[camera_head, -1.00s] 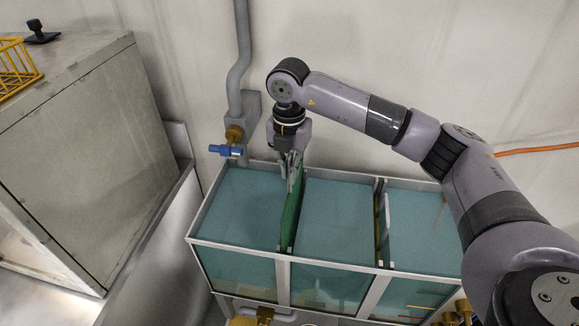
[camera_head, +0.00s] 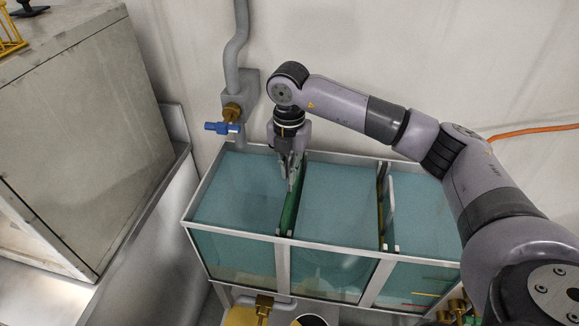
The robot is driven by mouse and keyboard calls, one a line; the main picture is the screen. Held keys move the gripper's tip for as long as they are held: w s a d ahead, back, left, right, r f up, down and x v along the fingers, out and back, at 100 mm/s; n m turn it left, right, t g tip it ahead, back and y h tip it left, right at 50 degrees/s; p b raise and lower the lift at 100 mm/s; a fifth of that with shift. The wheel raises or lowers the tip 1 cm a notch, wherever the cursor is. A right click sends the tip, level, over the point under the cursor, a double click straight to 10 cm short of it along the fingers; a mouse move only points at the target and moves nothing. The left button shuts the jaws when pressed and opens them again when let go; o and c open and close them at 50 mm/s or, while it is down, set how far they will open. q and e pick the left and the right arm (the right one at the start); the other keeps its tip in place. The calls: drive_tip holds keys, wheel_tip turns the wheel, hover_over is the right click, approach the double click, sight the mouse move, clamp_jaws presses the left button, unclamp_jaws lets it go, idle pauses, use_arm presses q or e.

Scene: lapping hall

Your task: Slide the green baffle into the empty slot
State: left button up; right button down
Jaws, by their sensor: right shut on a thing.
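The green baffle (camera_head: 290,213) stands edge-up in the glass-fronted tank (camera_head: 225,232), in line with the divide between its left and middle compartments. Most of its face is seen edge-on, and its lower part is hidden in the tank. My right gripper (camera_head: 291,177) points down from above the tank's back and is shut on the baffle's top edge. The slot itself is hidden behind the baffle, so I cannot tell how deep it sits. My left gripper is not in view.
Another divider (camera_head: 383,210) stands between the middle and right compartments, with a pale handle-like loop (camera_head: 391,192) beside it. A blue-handled valve (camera_head: 222,128) is on the wall pipe behind the tank. A grey cabinet (camera_head: 85,140) stands at left.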

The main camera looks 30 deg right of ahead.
drive_tip(key=shift+f+b, duration=3.9)
drive_tip(key=shift+f, duration=1.95)
drive_tip(key=shift+f+b, duration=0.4)
drive_tip(key=shift+f, duration=0.25)
drive_tip(key=c, duration=1.7)
unclamp_jaws()
drive_tip(key=shift+a, duration=0.1)
drive_tip(key=shift+o, duration=0.2)
drive_tip(key=shift+f, duration=0.1)
